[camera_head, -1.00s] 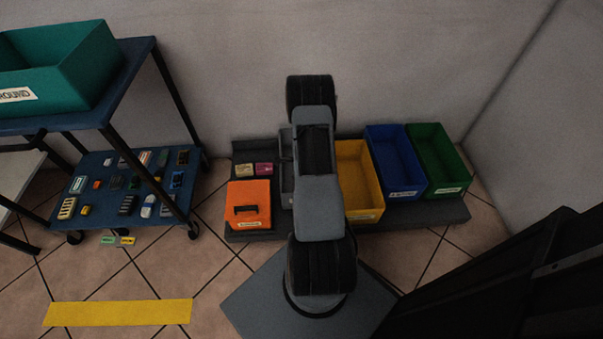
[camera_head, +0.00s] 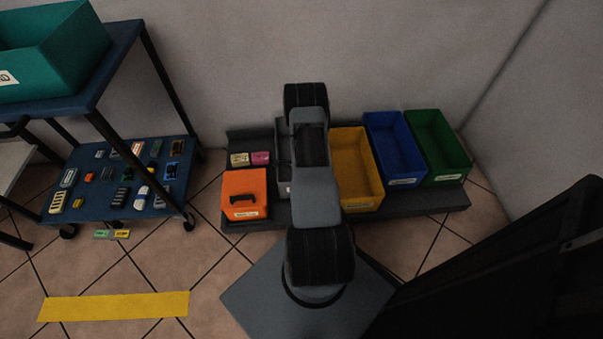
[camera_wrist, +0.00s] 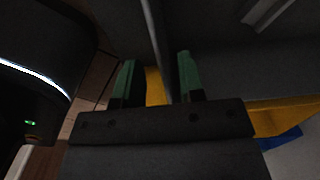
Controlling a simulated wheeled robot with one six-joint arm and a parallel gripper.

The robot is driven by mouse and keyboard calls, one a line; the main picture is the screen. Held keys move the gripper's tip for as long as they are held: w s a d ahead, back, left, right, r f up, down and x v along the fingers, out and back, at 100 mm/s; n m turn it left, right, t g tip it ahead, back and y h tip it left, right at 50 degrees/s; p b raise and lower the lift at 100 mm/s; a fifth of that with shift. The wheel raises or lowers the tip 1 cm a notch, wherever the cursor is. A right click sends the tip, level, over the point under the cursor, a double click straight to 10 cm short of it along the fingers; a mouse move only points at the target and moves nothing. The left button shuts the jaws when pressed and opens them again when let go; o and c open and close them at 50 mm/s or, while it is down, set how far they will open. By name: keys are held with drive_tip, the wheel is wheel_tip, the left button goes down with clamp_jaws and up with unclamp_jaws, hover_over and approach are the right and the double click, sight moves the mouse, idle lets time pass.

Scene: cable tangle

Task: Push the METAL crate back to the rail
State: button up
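A grey crate (camera_head: 283,145) stands between the orange box and the yellow bin in the head view. My arm covers most of it, and the label low on its front is too small to read. The dark grey base (camera_head: 405,204) under the row has a raised back strip (camera_head: 250,134) along the wall. In the wrist view my gripper (camera_wrist: 157,58) has its two green-tipped fingers apart. A thin grey wall edge (camera_wrist: 153,35) runs between them; contact cannot be told. My gripper is hidden behind my arm in the head view.
Left of the crate are an orange box (camera_head: 244,193) and small yellow and pink blocks (camera_head: 260,158). To its right stand yellow (camera_head: 356,170), blue (camera_head: 394,148) and green (camera_head: 437,147) bins. A blue trolley (camera_head: 95,205) with several small parts stands at left.

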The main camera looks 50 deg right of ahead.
drive_tip(key=shift+f+b, duration=0.6)
drive_tip(key=shift+f, duration=1.5)
clamp_jaws()
unclamp_jaws()
